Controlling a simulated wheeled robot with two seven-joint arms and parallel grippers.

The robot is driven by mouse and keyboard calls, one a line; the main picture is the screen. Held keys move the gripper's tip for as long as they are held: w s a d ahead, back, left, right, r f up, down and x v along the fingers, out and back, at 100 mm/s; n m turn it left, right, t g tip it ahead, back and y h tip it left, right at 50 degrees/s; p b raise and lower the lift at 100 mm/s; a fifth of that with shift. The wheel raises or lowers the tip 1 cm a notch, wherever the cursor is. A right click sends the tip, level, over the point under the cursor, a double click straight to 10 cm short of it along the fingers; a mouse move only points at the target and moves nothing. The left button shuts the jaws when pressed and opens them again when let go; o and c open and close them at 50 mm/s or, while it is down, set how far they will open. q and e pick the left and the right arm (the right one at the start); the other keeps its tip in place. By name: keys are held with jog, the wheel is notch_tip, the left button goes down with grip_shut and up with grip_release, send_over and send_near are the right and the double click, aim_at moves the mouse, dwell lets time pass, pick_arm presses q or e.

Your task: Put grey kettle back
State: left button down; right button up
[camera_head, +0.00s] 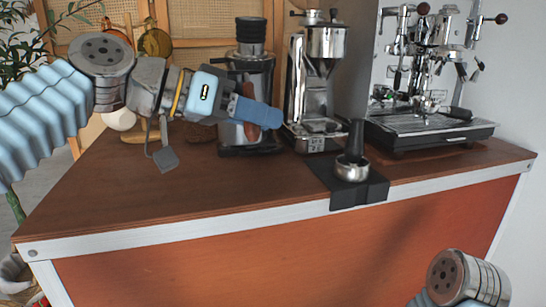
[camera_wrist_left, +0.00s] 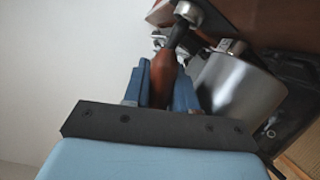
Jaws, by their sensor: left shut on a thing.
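My left gripper (camera_head: 262,112) is over the back left of the counter. In the left wrist view its blue fingers (camera_wrist_left: 166,85) are shut on a brown handle (camera_wrist_left: 164,78). The shiny grey body beside that handle looks like the grey kettle (camera_wrist_left: 242,92). In the head view the fingers and wrist hide most of the kettle; a brown part of the handle (camera_head: 251,131) shows below the fingers. I cannot tell whether the kettle's bottom touches the surface under it. My right gripper is out of view; only part of my right arm shows at the lower right.
A dark machine with a black top (camera_head: 250,32) stands behind the gripper. A silver grinder (camera_head: 322,45) is to its right, then a portafilter (camera_head: 352,168) on a black mat (camera_head: 345,195) and an espresso machine (camera_head: 430,125). The front left counter (camera_head: 150,205) is clear.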

pick_arm(q)
jog(key=w+f, duration=0.2)
jog(key=w+d+f, duration=0.1)
jog(key=w+f, duration=0.1)
jog(key=w+d+f, duration=0.1)
jog(key=w+f, duration=0.1)
jog(key=shift+w+d+f, duration=0.1)
jog(key=shift+w+f, duration=0.2)
jog(key=shift+w, duration=0.1)
jog(key=shift+w+d+f, duration=0.1)
jog(key=shift+w+f, duration=0.05)
jog(key=shift+f, duration=0.5)
jog(key=shift+w+f, duration=0.1)
jog(key=shift+f, duration=1.05)
jog(key=shift+f+b, duration=0.15)
jog(key=shift+b, duration=0.2)
jog(key=c, duration=0.9)
grip_release()
